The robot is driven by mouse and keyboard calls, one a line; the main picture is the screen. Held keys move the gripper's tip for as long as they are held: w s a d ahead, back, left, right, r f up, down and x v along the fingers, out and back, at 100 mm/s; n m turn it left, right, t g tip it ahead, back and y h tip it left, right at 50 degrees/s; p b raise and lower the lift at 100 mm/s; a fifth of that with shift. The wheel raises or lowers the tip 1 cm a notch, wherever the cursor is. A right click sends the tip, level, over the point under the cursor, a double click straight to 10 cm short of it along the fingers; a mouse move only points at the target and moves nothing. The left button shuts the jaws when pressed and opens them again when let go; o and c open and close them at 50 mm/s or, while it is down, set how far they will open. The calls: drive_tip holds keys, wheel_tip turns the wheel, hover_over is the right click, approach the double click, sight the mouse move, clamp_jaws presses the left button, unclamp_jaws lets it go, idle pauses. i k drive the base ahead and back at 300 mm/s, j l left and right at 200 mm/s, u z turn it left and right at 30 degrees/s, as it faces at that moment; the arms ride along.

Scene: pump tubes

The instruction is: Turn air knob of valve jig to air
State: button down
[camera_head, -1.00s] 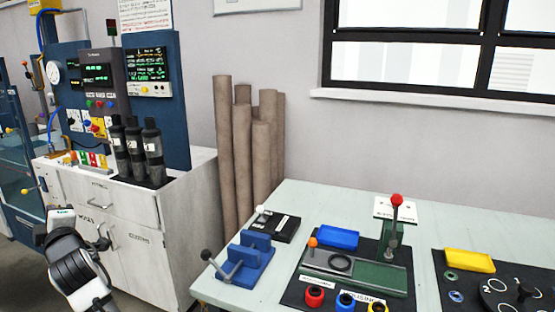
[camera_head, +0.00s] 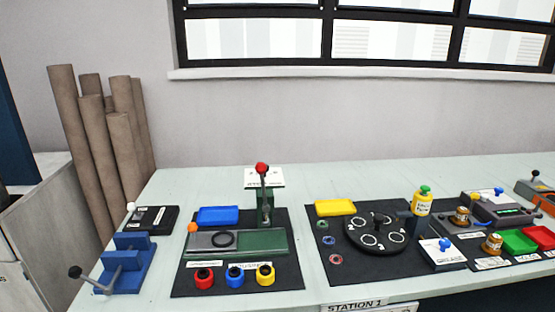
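No label that I can read marks the valve jig or its air knob, so I cannot tell which fixture it is. A green fixture (camera_head: 270,243) with an orange knob (camera_head: 192,228) and a red-topped lever (camera_head: 262,168) stands on a black mat. A grey-and-green device (camera_head: 497,212) with a blue knob (camera_head: 498,191) stands at the right. A white box with another blue knob (camera_head: 445,245) sits nearer the middle. Part of another grey device with an orange piece (camera_head: 543,200) shows at the right edge. My gripper is not in view.
The pale bench (camera_head: 175,190) runs across the view. A black round plate (camera_head: 376,233) lies mid-right. Brown tubes (camera_head: 105,130) lean on the wall.

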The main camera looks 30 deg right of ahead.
sight(498, 190)
drive_tip(key=z, duration=2)
drive_tip(key=i+l+u, duration=0.15)
drive_tip(key=u, duration=0.2)
drive_tip(key=i+l+u, duration=0.1)
drive_tip(key=u, duration=0.3)
drive_tip(key=l+u, duration=0.35)
drive_tip(key=i+l+u, duration=0.2)
drive_tip(key=l, duration=0.3)
drive_tip(key=l+u, duration=0.2)
drive_tip(key=l, duration=0.25)
drive_tip(key=l+u, duration=0.2)
drive_tip(key=l, duration=1.95)
drive_tip(key=i, duration=0.05)
